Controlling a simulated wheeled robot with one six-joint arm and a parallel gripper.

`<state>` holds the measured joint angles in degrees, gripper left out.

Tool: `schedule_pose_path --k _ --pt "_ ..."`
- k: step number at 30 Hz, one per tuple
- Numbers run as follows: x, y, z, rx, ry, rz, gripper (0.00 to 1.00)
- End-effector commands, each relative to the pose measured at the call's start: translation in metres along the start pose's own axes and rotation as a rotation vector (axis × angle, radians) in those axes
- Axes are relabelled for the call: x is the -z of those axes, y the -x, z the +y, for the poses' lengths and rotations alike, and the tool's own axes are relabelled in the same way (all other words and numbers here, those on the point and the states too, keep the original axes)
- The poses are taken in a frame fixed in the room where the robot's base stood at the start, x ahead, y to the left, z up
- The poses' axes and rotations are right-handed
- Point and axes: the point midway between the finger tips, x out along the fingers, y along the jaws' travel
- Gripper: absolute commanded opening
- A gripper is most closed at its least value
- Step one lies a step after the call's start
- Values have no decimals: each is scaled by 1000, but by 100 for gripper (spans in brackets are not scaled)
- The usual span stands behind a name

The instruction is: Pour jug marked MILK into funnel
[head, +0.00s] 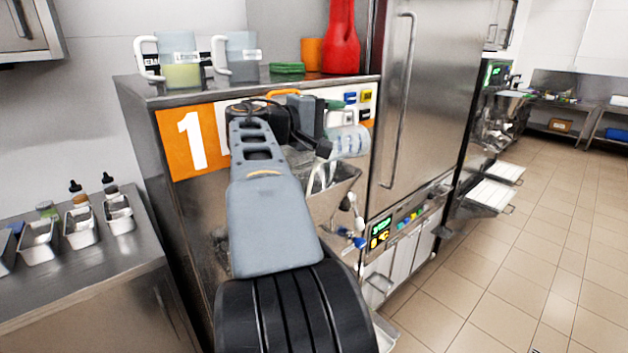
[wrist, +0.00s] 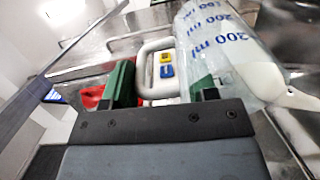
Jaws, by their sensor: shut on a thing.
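My gripper (wrist: 162,88) is shut on the white handle (wrist: 152,62) of a clear jug (wrist: 215,45) with blue ml markings. In the head view the jug (head: 349,142) is tipped over on its side above the steel funnel (head: 345,187) on the front of the machine. Its MILK label is not visible. A white patch (wrist: 290,97) shows by the jug's right end in the wrist view; I cannot tell whether it is flowing liquid. My arm hides part of the funnel's left side.
Two other labelled jugs, one with yellow-green liquid (head: 181,72) and one greyish (head: 242,58), stand on the machine top. A steel counter (head: 90,275) with small pans is left. Floor is clear right.

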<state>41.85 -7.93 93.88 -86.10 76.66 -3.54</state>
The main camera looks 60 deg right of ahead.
Motion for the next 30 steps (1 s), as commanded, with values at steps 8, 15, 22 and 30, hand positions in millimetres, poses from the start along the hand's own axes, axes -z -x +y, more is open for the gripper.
schedule_pose_path --k 8,15,22,30 --pt "0 4 0 -34 -1 1 16" --pt "0 6 0 -63 0 2 16" --pt "0 9 0 -90 0 2 16" --pt "0 12 1 -122 0 3 16"
